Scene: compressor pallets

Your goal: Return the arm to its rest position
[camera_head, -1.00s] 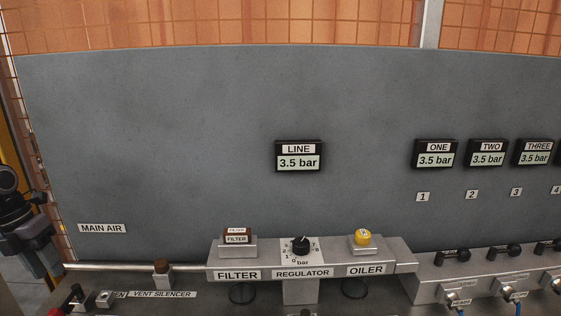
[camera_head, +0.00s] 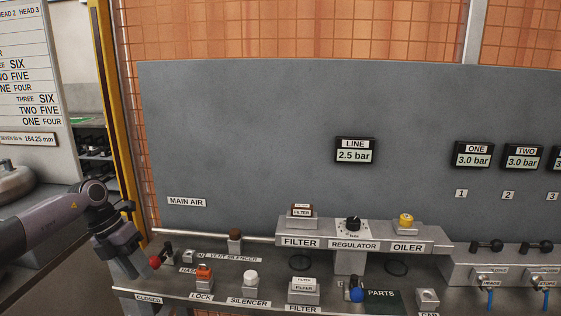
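My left arm comes in from the left, and my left gripper (camera_head: 132,264) hangs at the lower left, fingers pointing down. It is beside the red-knobbed handle (camera_head: 155,262), above the CLOSED label (camera_head: 148,298). I cannot tell whether the fingers touch the handle or whether they are open or shut; they are small and dark. My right gripper is not in view.
A grey panel carries a LINE display (camera_head: 355,151) at 2.5 bar and ONE (camera_head: 472,155) and TWO (camera_head: 523,157) displays at 3.0 bar. The regulator knob (camera_head: 353,223) sits between the filter and oiler blocks. A yellow post (camera_head: 118,120) stands behind my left arm.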

